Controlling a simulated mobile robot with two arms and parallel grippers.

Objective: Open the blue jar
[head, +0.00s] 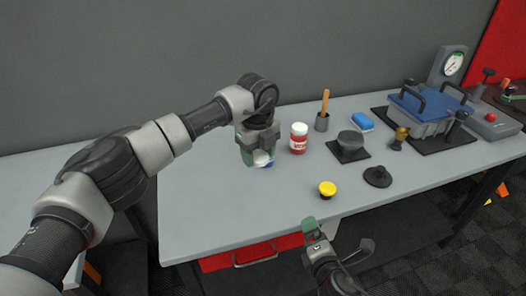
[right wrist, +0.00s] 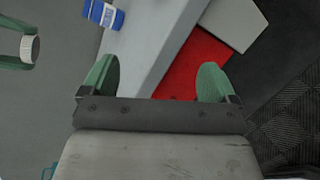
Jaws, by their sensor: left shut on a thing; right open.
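My left gripper (head: 260,158) is shut on a white lid (head: 262,157) above the back-left part of the table. The right wrist view also shows the left gripper's green fingers around the lid (right wrist: 30,48). The blue jar (right wrist: 104,14) with a white label stands apart from the lid there, with a clear gap between them. In the head view only a bit of blue (head: 269,164) shows beneath the gripper; the rest is hidden. My right gripper (right wrist: 157,82) is open and empty, in front of the table's front edge.
On the grey table (head: 210,215), a red jar with white lid (head: 299,139) stands right of my left gripper. A yellow-topped knob (head: 327,189) sits near the front. A dark round part (head: 350,142), brush cup (head: 322,122) and blue-lidded machine (head: 430,106) stand farther right. The front left is clear.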

